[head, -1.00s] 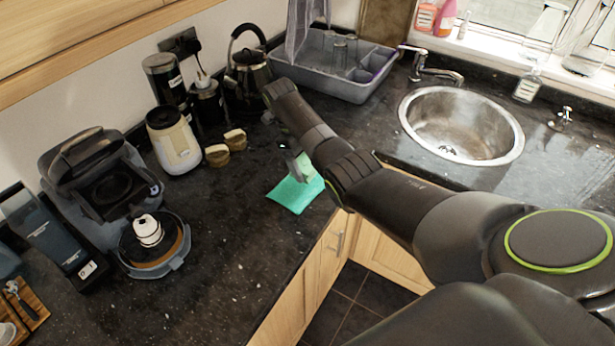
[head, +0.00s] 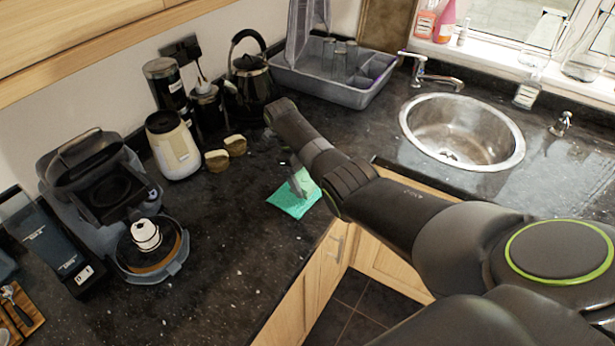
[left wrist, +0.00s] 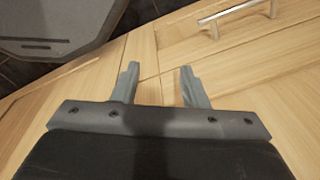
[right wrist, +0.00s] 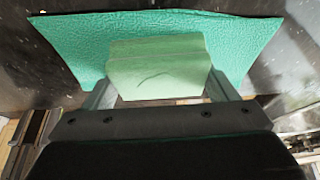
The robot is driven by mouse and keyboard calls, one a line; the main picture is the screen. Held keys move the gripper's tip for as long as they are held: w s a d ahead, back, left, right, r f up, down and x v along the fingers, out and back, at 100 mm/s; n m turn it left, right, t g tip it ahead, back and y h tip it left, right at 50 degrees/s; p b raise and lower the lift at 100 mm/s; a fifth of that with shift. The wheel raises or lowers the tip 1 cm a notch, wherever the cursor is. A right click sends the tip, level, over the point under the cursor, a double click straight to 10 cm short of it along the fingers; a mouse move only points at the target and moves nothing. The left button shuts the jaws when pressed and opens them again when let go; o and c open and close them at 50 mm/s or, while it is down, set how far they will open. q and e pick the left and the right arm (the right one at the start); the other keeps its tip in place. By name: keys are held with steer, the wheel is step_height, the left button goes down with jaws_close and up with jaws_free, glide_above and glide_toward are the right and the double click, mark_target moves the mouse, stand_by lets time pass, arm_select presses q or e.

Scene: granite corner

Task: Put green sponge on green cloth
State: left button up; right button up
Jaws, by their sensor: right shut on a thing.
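The green cloth (head: 291,204) lies flat on the dark counter near its front corner. It also fills the upper part of the right wrist view (right wrist: 255,45). My right gripper (head: 299,183) is over the cloth, shut on the pale green sponge (right wrist: 158,70), which sits between its two fingers. In the head view the sponge (head: 306,180) is partly hidden by the gripper and arm. I cannot tell whether the sponge touches the cloth. My left gripper (left wrist: 160,85) is open and empty in front of wooden cupboard doors; it is not in the head view.
A coffee machine (head: 95,190) and a cream jar (head: 173,145) stand to the left. The round sink (head: 462,130) is at right. Counter left of the cloth is clear.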

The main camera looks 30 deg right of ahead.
mark_target(302, 173)
steer(key=shift+s+f, duration=0.2)
steer(key=shift+f, duration=0.15)
steer(key=o, duration=0.9)
steer(key=shift+d+f, duration=0.15)
steer(key=shift+f, duration=0.05)
steer(key=shift+r, duration=0.5)
steer(key=v, duration=0.5)
steer(key=shift+w+f, duration=0.1)
steer(key=shift+w, duration=0.1)
steer(key=shift+p+v, duration=0.75)
steer(key=shift+v, duration=3.15)
steer(key=shift+s, duration=0.1)
